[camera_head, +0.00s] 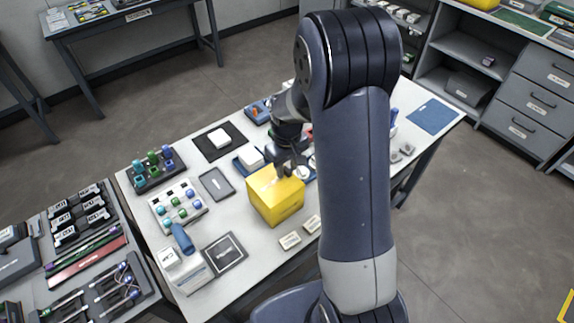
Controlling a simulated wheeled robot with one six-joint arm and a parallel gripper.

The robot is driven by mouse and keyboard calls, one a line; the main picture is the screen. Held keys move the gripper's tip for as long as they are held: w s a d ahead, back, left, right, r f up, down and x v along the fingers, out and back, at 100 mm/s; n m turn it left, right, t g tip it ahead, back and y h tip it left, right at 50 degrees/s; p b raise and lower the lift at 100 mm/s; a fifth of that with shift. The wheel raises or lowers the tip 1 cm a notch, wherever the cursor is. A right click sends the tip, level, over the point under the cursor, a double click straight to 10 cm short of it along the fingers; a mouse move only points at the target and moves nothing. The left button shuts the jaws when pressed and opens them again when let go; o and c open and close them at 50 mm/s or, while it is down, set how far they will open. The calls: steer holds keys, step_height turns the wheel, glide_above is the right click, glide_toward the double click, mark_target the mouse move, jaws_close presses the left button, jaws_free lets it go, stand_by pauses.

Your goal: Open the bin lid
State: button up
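A yellow box-shaped bin (277,204) stands near the middle of the white table. Its top looks closed, with the lid (263,177) lying flat on it. My gripper (284,170) points down at the back part of the lid, and its fingertips look very close to it. I cannot tell whether they touch the lid or a handle on it. The fingers are small and dark here, so their opening is unclear. My arm hides the table to the right of the bin.
Two small labelled blocks (301,232) lie in front of the bin. A grey tray (216,184), racks of coloured caps (177,206) and a white box with a blue part (184,271) are to its left. A blue mat (432,117) lies at the far right of the table.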

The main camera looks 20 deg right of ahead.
mark_target(260, 191)
jaws_close()
stand_by(0.3)
steer(key=s+a, duration=0.1)
steer(key=a, duration=0.2)
steer(key=s+a+b, duration=0.1)
steer(key=a, duration=0.2)
steer(key=s+a, duration=0.1)
steer(key=a, duration=0.2)
steer(key=shift+s, duration=0.3)
steer(key=shift+d, duration=0.1)
steer(key=shift+o, duration=0.5)
jaws_free()
steer(key=shift+r, duration=0.1)
step_height(260, 191, up, 11)
steer(key=b, duration=0.1)
